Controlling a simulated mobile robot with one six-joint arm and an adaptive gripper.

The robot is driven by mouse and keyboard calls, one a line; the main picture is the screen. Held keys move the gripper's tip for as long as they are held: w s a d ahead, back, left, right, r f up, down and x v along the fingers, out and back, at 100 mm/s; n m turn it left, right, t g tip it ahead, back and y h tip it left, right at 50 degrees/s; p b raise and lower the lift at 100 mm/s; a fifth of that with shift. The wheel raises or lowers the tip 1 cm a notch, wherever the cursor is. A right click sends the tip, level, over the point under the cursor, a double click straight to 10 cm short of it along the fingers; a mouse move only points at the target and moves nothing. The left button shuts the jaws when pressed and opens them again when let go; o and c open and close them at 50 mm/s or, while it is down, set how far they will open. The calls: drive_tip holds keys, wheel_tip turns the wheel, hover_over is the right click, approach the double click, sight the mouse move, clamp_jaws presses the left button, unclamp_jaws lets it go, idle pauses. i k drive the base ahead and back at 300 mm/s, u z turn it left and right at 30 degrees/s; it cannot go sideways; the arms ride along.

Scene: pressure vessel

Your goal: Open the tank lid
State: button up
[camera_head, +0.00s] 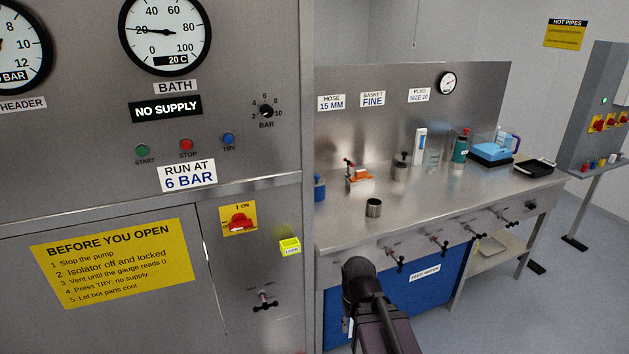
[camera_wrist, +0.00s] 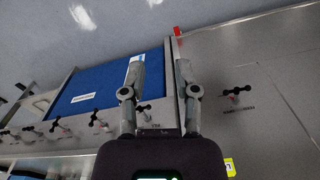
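I can make out no tank lid in either view. The steel control panel (camera_head: 100,190) fills the left of the head view. It carries a yellow plate headed "BEFORE YOU OPEN" (camera_head: 115,262), a red isolator knob (camera_head: 239,220) on a yellow plate marked "I ON", and a yellow "LOCK" block (camera_head: 290,246). Green, red and blue buttons (camera_head: 186,145) are marked START, STOP and TRY. A black-handled valve (camera_head: 265,301) sits low on the panel. In the wrist view my gripper (camera_wrist: 159,76) has its fingers apart with nothing between them. My arm (camera_head: 374,310) hides part of the bench front.
A steel bench (camera_head: 400,209) at right holds a metal cup (camera_head: 374,208), a green flask (camera_head: 460,147), a blue device (camera_head: 491,152) and a black tray (camera_head: 534,166). Several valve handles (camera_head: 438,242) stick out along its front. Open grey floor (camera_head: 500,310) lies in front of it.

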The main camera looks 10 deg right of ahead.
sight(320, 181)
drive_tip(key=z, duration=0.2)
drive_tip(key=i, duration=1.8)
drive_tip(key=u, duration=0.3)
